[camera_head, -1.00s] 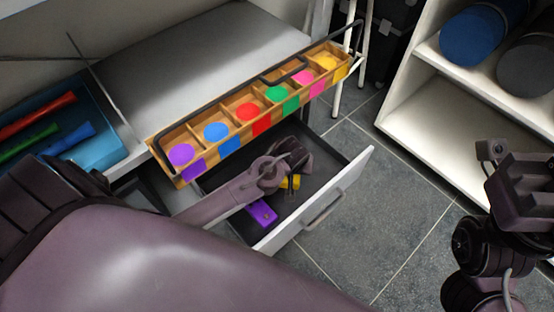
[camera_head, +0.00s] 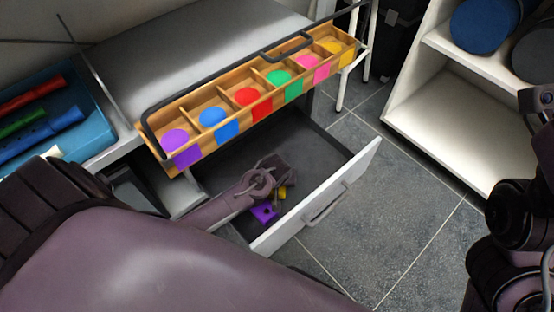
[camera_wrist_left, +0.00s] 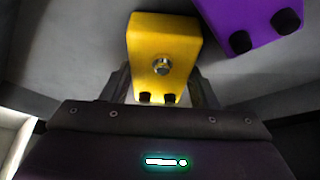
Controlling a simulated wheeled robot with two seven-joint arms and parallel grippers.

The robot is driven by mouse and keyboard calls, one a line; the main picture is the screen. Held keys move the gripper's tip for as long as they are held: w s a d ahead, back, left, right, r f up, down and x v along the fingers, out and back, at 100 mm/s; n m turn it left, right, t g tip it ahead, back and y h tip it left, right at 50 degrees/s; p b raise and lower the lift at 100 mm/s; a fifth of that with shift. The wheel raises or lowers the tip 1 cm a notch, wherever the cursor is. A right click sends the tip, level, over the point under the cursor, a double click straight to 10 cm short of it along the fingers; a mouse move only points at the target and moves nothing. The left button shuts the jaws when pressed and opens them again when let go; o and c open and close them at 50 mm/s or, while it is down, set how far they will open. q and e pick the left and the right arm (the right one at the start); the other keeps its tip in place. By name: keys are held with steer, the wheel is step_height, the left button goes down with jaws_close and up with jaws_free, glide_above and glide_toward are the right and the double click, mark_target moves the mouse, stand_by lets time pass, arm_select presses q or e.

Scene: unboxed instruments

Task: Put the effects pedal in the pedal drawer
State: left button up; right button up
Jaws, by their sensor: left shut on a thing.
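My left gripper (camera_head: 280,180) reaches down into the open pedal drawer (camera_head: 322,150). It is shut on a small yellow effects pedal (camera_head: 282,193), mostly hidden by the gripper in the head view. In the left wrist view the yellow pedal (camera_wrist_left: 165,45) sits between the two fingers, with a round metal switch on its face. A purple pedal (camera_head: 264,213) lies in the drawer close beside it; it also shows at the top right of the left wrist view (camera_wrist_left: 240,18). My right gripper (camera_head: 541,112) is cut off at the right edge, its fingers unclear.
A wooden compartment tray (camera_head: 160,158) with coloured discs and a black handle stands above the drawer's back. A blue tray (camera_head: 95,132) with several recorder-like tubes is at left. A white shelf (camera_head: 440,120) with drums stands at right. The tiled floor (camera_head: 385,210) between is clear.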

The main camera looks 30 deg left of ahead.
arm_select(q)
steer(key=shift+f, duration=0.1)
steer(key=shift+f, duration=0.15)
steer(key=o, duration=1.2)
steer(key=shift+c, duration=0.2)
